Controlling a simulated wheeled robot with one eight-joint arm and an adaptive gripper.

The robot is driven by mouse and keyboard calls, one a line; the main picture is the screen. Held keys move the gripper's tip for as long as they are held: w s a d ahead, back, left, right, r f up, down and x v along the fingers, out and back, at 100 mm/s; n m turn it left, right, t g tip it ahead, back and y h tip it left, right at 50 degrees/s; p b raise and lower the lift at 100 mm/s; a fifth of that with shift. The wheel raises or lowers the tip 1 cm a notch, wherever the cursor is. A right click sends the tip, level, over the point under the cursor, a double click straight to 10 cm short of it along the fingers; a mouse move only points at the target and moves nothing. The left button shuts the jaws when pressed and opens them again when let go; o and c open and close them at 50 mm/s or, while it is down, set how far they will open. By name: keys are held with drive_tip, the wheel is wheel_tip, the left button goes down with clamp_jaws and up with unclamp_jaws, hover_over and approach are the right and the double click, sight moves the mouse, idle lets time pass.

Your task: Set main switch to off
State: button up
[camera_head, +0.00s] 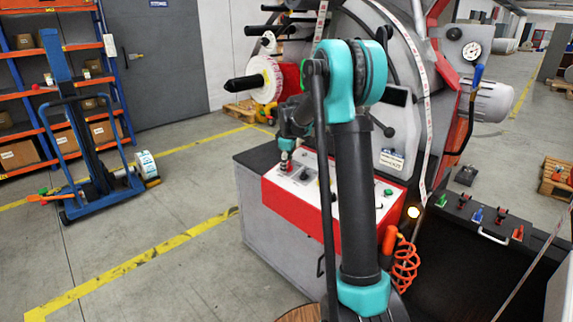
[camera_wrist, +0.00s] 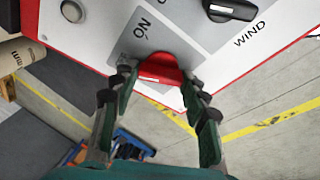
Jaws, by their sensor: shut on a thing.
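The main switch is a red knob on the white and grey control panel (camera_head: 322,192). My gripper (camera_wrist: 158,82) is shut on the knob, with one dark finger on each side. In the head view my gripper (camera_head: 285,158) is down at the panel's left part, and the knob is mostly hidden by it. The knob's pointer direction and any "OFF" label cannot be made out.
A black rotary knob (camera_wrist: 231,9) marked "WIND" and a round grey button (camera_wrist: 72,11) are near my fingers. A green button (camera_head: 388,192) is at the panel's right. A blue pallet lifter (camera_head: 85,150) stands left on open floor. The rewinder's reels rise behind.

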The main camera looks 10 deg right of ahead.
drive_tip(key=shift+n, duration=0.7)
drive_tip(key=o, duration=1.2)
drive_tip(key=shift+c, duration=0.2)
drive_tip(key=v, duration=0.5)
drive_tip(key=shift+s+d+r, duration=0.1)
drive_tip(key=shift+s, duration=0.35)
drive_tip(key=s, duration=1.1)
drive_tip(key=shift+d, duration=0.3)
